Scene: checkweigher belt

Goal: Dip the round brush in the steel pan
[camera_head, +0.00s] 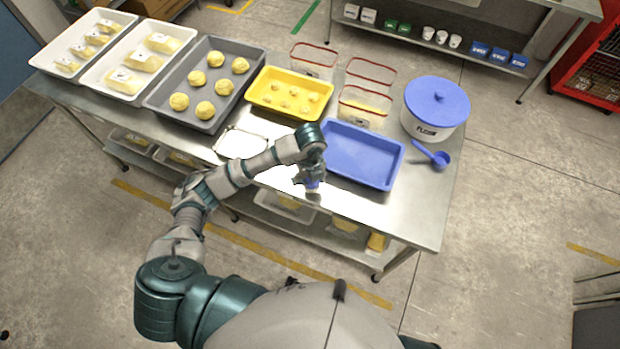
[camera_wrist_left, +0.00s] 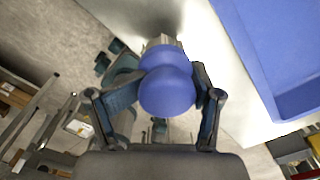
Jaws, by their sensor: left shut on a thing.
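My left gripper (camera_head: 311,176) is above the front edge of the steel table, left of the blue tray. In the left wrist view its two fingers (camera_wrist_left: 155,100) are shut on the round brush (camera_wrist_left: 167,92), which has a rounded blue handle with a pale part beyond it. In the head view only a small blue bit of the brush (camera_head: 312,184) shows below the gripper. The steel pan (camera_head: 240,144) lies on the table to the left of the gripper, partly hidden by my left arm. Its inside is bright and hard to read. My right gripper is not in view.
A blue tray (camera_head: 362,154) is close right of the gripper, and it also shows in the wrist view (camera_wrist_left: 262,55). A yellow tray (camera_head: 288,93) stands behind. Clear red-rimmed boxes (camera_head: 365,103), a blue-lidded tub (camera_head: 436,107), a blue scoop (camera_head: 438,159) and dough trays (camera_head: 205,84) fill the table.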

